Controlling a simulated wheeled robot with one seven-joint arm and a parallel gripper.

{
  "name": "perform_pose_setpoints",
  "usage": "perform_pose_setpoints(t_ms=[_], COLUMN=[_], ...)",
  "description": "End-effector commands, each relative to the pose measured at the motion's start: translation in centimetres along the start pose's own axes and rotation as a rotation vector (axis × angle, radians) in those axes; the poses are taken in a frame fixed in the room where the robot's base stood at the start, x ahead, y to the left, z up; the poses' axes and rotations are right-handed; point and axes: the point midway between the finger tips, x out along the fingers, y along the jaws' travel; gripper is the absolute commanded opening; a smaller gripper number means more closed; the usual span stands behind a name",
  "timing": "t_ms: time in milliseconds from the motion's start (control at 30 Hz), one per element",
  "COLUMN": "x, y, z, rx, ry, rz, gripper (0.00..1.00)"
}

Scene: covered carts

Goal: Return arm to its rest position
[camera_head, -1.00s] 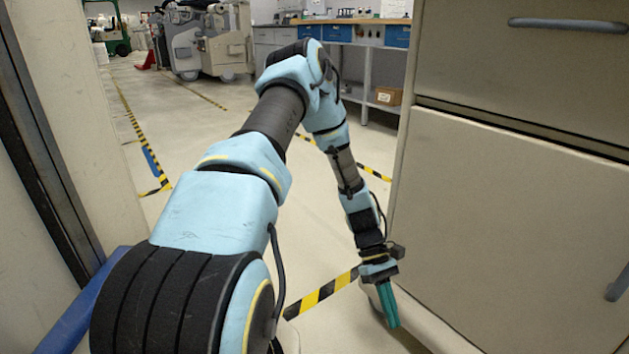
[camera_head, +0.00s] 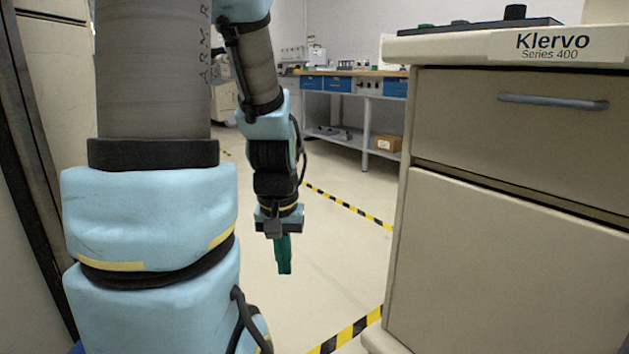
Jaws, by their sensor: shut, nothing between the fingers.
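My arm is raised and folded at the left of the head view, with its forearm hanging down near the middle. My gripper (camera_head: 284,262) points straight down over the pale floor. Its teal fingers are together, with nothing between them. It hangs apart from the beige cabinet to its right, and nothing touches it.
A beige cabinet (camera_head: 510,150) marked Klervo, with a drawer and a door, fills the right side. A workbench (camera_head: 350,75) with blue drawers and a cardboard box (camera_head: 386,143) stand behind. Yellow-black tape (camera_head: 350,210) crosses the floor. A dark-edged panel (camera_head: 30,180) is at far left.

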Motion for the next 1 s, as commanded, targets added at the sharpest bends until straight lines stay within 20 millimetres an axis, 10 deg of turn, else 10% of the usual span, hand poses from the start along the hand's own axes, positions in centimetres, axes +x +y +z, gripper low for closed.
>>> perform_pose_setpoints(t_ms=[467, 1000], x=[-10.0, -26.6], y=[-0.7, -0.5], z=[-0.3, -2.0], rx=[0.023, 0.022], ry=[0.039, 0.038], rz=[-0.009, -0.009], gripper=[0.00, 0.00])
